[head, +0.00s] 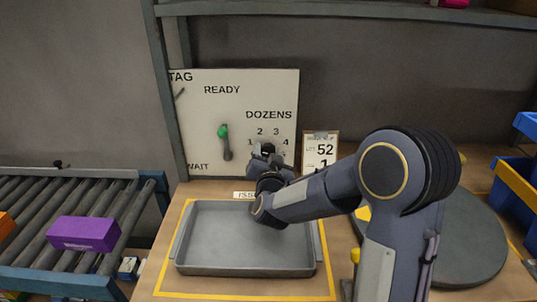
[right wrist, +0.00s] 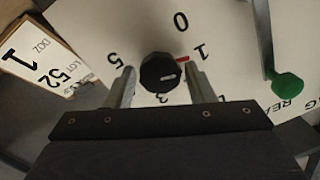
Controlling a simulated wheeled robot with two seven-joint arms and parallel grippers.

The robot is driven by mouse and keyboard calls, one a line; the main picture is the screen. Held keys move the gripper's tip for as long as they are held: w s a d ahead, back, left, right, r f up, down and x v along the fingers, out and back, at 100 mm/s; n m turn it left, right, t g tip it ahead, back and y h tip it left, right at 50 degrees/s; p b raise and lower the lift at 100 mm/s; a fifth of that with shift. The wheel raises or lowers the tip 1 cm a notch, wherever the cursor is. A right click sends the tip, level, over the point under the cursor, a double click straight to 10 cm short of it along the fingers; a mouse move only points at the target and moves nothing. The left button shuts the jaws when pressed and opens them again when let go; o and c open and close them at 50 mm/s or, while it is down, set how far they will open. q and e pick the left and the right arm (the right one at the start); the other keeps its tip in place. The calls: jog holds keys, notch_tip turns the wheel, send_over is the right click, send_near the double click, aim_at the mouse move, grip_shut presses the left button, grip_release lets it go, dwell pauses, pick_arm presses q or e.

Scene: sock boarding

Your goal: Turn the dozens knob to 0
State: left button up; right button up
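The dozens knob (right wrist: 158,72) is dark and round, on a white panel (head: 235,100) under the word DOZENS. Digits ring it. In the right wrist view a red mark (right wrist: 183,59) at its edge points toward the 1; the 0 (right wrist: 181,21) is beside the 1. My right gripper (right wrist: 160,75) is open, one finger on each side of the knob, with gaps visible between fingers and knob. In the head view my right gripper (head: 265,164) is in front of the knob and hides the lower dial. My left gripper is not in view.
A green-tipped lever (head: 225,142) is left of the dial, between READY and WAIT. A card (head: 320,150) reading 52 and 1 stands right of the panel. A grey tray (head: 188,268) lies below. A purple box (head: 84,233) is on the roller conveyor (head: 30,248).

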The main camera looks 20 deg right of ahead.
jog(key=c, duration=0.7)
jog(key=shift+o, duration=0.2)
jog(key=shift+n, duration=0.3)
jog(key=n+p, duration=0.2)
jog(key=n, duration=0.2)
jog(key=shift+r+n+p, duration=0.15)
jog(key=shift+n+p, duration=0.15)
jog(key=shift+p, duration=0.05)
jog(key=shift+a+n+g+p, duration=0.1)
jog(key=shift+n+g+p, duration=0.3)
jog(key=shift+n+p, duration=1.35)
jog(key=shift+n+b, duration=0.45)
jog(key=shift+n, duration=0.1)
jog(key=o, duration=1)
